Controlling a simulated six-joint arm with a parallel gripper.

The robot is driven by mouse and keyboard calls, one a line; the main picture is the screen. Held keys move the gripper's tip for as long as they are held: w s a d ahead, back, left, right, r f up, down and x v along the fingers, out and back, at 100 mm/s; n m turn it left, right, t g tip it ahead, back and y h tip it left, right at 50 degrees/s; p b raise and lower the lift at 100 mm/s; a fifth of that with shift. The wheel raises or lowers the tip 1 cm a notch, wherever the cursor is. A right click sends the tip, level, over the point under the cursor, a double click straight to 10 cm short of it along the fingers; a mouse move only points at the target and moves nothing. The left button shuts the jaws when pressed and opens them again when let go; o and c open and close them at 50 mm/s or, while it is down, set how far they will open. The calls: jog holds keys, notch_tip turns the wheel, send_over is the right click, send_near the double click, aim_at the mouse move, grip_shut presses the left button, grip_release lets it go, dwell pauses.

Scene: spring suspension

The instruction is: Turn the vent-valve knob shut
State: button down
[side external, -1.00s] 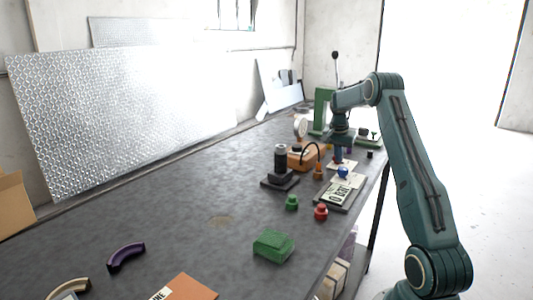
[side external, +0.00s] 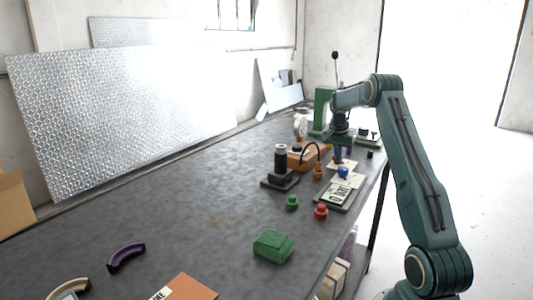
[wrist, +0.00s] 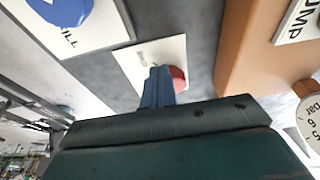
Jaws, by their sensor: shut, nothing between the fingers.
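A red knob (wrist: 178,78) on a white label plate (wrist: 135,62) shows in the wrist view, partly hidden behind my gripper's fingers. The plate's writing is too blurred to read. My gripper (wrist: 158,72) is shut and empty, its blue fingers overlapping the red knob's left side in that view. I cannot tell whether they touch it. A blue knob (wrist: 62,8) on a plate ending in "ILL" lies to the upper left. In the side view, my gripper (side external: 339,154) points down at the far end of the bench, above the blue knob (side external: 343,172).
An orange pump box (wrist: 262,55) with a gauge (wrist: 311,118) stands to the right in the wrist view. In the side view, a black stand (side external: 280,170), green (side external: 292,203) and red (side external: 321,211) pieces and a green block (side external: 273,245) are nearer. The bench's left is mostly clear.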

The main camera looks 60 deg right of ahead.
jog(key=shift+w+a, duration=0.1)
jog(key=shift+w, duration=0.65)
dwell(0.3)
jog(key=shift+w, duration=0.4)
jog(key=shift+w+a, duration=0.15)
jog(key=shift+a, duration=0.15)
dwell(0.4)
jog(key=shift+r, duration=0.1)
jog(key=shift+d+v, duration=0.25)
jog(key=shift+v, duration=0.7)
jog(key=shift+d+v, duration=0.2)
jog(key=shift+v, duration=0.75)
jog(key=shift+d+v, duration=0.25)
jog(key=shift+v, duration=0.7)
jog(key=shift+r, duration=0.15)
